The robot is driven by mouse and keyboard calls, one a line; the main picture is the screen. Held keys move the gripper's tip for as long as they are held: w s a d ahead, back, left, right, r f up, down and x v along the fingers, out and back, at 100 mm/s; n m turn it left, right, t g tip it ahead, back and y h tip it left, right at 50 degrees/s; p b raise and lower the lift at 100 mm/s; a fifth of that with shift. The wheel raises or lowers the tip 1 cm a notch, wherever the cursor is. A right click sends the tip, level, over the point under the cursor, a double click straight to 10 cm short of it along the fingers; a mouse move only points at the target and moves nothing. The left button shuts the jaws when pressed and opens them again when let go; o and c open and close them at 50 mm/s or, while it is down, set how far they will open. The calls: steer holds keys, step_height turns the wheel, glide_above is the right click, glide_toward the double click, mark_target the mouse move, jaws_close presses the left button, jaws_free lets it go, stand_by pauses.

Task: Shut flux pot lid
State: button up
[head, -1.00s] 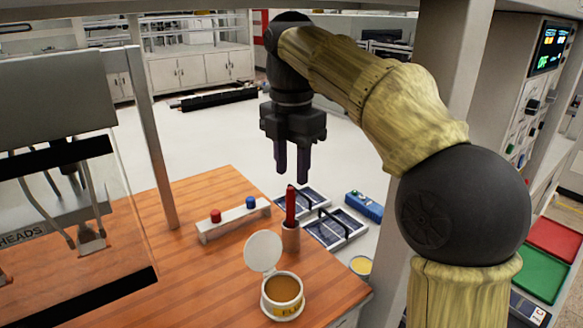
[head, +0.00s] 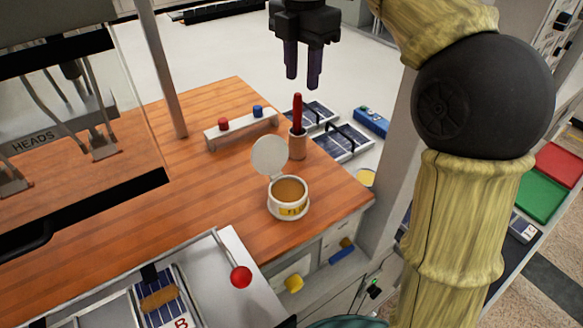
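My gripper (head: 302,82) hangs above and beyond the pot, pointing down. Its two dark fingers are apart with nothing between them. It touches neither the lid nor the pot.
A red-handled tool (head: 298,113) stands in a holder (head: 297,145) just behind the pot. A block with red and blue buttons (head: 243,128) is farther back. A grey post (head: 161,70) and a clear-panelled machine (head: 70,130) stand at left. The wooden bench (head: 205,190) is clear left of the pot.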

steer(key=shift+w+m, duration=0.1)
steer(key=shift+m, duration=0.2)
jaws_close()
steer(key=s+a+m+p, duration=0.2)
steer(key=a+m+p, duration=0.5)
steer(key=m, duration=1.2)
steer(key=shift+s+a+m, duration=0.2)
steer(key=shift+a+m, duration=0.2)
steer(key=shift+a, duration=0.65)
